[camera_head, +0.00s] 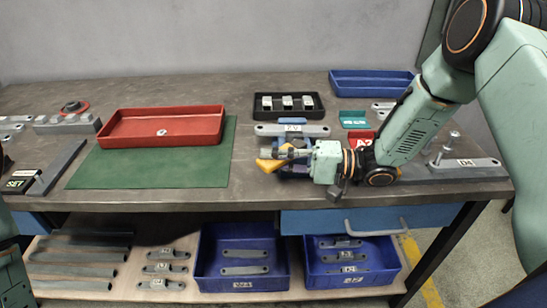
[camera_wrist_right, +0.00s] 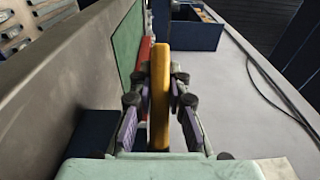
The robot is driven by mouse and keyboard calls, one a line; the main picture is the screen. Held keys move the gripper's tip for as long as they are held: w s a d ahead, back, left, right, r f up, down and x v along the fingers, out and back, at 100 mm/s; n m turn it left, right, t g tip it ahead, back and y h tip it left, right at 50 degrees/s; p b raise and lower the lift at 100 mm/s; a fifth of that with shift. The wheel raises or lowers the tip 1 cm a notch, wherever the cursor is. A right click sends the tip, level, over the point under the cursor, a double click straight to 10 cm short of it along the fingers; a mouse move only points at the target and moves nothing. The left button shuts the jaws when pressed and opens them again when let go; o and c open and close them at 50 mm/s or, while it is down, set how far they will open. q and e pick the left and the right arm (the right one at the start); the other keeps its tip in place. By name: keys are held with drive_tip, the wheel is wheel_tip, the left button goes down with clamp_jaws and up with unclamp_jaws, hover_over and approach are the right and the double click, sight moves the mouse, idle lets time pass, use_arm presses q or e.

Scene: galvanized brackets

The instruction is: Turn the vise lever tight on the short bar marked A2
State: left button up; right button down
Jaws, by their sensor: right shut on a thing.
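My right gripper (camera_head: 288,156) is low over the front of the bench, right of the green mat. It is shut on a yellow-orange lever (camera_head: 268,165). In the right wrist view the lever (camera_wrist_right: 160,95) stands between the two fingers of my right gripper (camera_wrist_right: 158,78). The vise body is mostly hidden behind the gripper; only a little blue shows there. A short grey bar (camera_head: 265,130) lies just behind the gripper, with a white label that appears to read A2 upside down. I cannot tell what is between the vise jaws. My left gripper is out of view.
A red tray (camera_head: 112,142) stands on the green mat (camera_head: 100,182). A black tray (camera_head: 262,113) of small pale blocks and a blue bin (camera_head: 372,76) are behind. A red card (camera_head: 361,137) and a bar with posts (camera_head: 482,168) are close to my right arm.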

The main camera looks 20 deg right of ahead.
drive_tip(key=c, duration=1.3)
unclamp_jaws()
drive_tip(key=v, duration=1.2)
drive_tip(key=shift+c, duration=0.2)
